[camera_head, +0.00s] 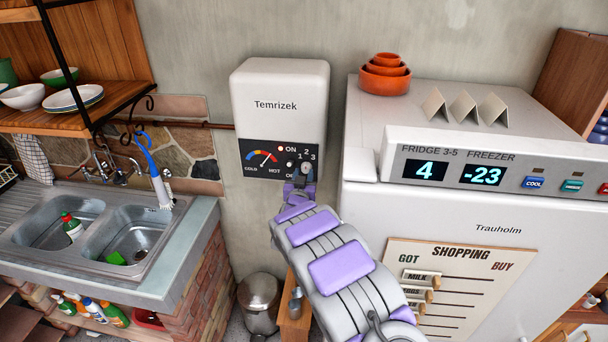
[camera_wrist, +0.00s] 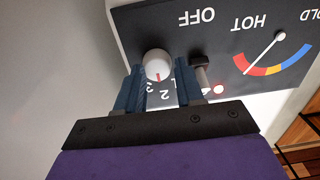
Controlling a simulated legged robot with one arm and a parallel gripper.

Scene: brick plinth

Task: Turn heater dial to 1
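The white heater (camera_head: 280,95), labelled Temrizek, hangs on the wall with a black control panel along its lower edge. Its white round dial (camera_wrist: 156,64) has a red mark pointing toward the 2 and 3 side.
A dark switch (camera_wrist: 199,66) stands just outside the right finger in the wrist view. The panel's gauge (camera_head: 262,159) runs from cold to hot. The fridge (camera_head: 362,210) stands close on the right, and the sink (camera_head: 135,230) is on the left.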

